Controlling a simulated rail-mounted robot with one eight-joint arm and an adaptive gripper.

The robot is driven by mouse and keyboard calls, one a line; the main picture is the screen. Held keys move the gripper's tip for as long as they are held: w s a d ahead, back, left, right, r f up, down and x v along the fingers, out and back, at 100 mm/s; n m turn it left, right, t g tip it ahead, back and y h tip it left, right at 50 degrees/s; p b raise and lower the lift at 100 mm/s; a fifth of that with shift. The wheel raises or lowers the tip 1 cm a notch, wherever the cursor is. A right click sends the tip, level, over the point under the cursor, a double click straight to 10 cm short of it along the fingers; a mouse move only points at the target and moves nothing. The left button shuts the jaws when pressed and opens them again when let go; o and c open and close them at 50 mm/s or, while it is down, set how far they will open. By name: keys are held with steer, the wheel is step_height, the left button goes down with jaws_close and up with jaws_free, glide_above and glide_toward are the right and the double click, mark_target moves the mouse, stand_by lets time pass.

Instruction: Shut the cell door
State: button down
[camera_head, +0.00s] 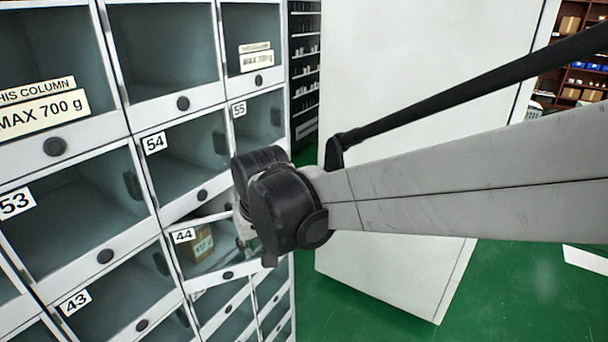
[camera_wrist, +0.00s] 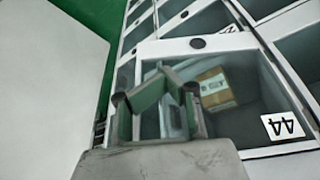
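The door of cell 44 (camera_head: 229,277) has a white frame and a clear pane. It stands ajar, tilted out from the locker front. A small brown box with a white label (camera_head: 199,243) is inside cell 44; the box (camera_wrist: 213,88) also shows in the wrist view. In the head view my wrist hides the fingers and part of the door's right side.
Neighbouring cells 43 (camera_head: 75,301), 53 (camera_head: 15,203), 54 (camera_head: 154,143) and 55 (camera_head: 239,109) surround it. A large white panel (camera_head: 430,60) stands to the right. Green floor (camera_head: 500,290) is open at the lower right.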

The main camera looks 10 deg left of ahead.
steer(key=shift+w+a, duration=0.25)
steer(key=shift+w, duration=0.15)
steer(key=w+a+n+y+b, duration=0.1)
steer(key=w+a+n+b, duration=0.1)
steer(key=w+a+n, duration=0.1)
steer(key=shift+w+a+g, duration=0.4)
steer(key=shift+w+a, duration=0.15)
steer(key=shift+w, duration=0.5)
